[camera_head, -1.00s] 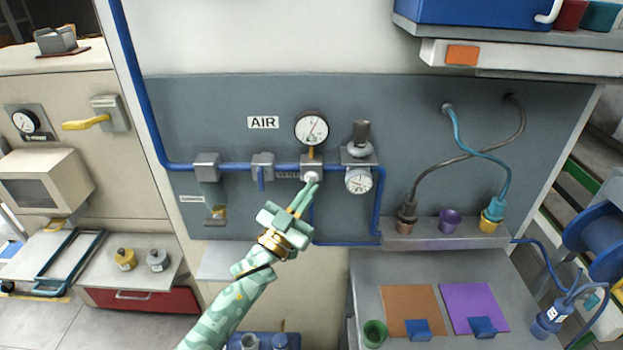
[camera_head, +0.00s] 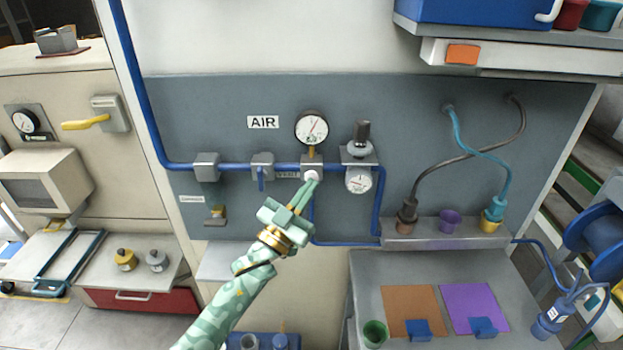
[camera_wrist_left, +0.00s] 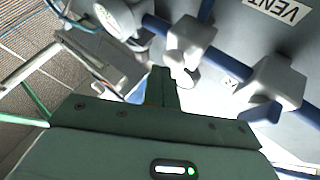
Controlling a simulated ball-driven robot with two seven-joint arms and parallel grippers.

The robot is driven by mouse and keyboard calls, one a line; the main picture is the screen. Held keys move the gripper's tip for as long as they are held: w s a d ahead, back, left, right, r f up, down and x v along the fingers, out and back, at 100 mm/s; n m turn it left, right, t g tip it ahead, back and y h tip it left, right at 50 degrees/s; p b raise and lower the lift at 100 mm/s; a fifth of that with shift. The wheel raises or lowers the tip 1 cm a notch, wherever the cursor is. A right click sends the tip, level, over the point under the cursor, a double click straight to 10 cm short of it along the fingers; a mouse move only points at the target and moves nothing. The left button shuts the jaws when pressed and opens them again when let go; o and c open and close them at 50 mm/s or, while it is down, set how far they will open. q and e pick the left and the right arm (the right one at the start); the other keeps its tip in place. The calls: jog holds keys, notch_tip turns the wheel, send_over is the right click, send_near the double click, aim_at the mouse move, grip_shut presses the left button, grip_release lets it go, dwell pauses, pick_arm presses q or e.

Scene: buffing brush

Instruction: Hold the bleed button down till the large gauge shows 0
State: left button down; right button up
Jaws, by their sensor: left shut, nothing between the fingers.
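The large gauge (camera_head: 312,128) has a white dial and stands above a grey block on the blue pipe. Its needle slants to the upper right; the numbers are too small to read. The pale round bleed button (camera_head: 312,175) is on the front of that block. It also shows in the left wrist view (camera_wrist_left: 186,78), just beyond my fingertips. My left gripper (camera_head: 313,184) is shut and empty, its fingertips at the button's lower edge in the head view. I cannot tell whether they touch it or whether it is pressed in. My right gripper is not in view.
A smaller gauge (camera_head: 359,180) hangs below the regulator (camera_head: 360,150), right of the button. A blue-handled valve (camera_head: 262,166) is to the left, beside a partly hidden VENT label (camera_wrist_left: 275,10). Hoses (camera_head: 462,150) hang farther right.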

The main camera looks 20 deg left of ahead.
pick_arm(q)
jog(key=shift+w+a, duration=0.1)
jog(key=shift+w, duration=0.35)
dwell(0.5)
jog(key=shift+s, duration=0.1)
dwell(3.5)
jog(key=shift+s+d+p, duration=0.25)
jog(key=shift+s+p, duration=0.1)
jog(key=shift+s, duration=0.4)
jog(key=s+p, duration=0.1)
jog(key=s, duration=0.1)
jog(key=s+d+p, duration=0.1)
jog(key=s, duration=0.2)
jog(key=shift+d, duration=0.2)
jog(key=shift+w, duration=0.1)
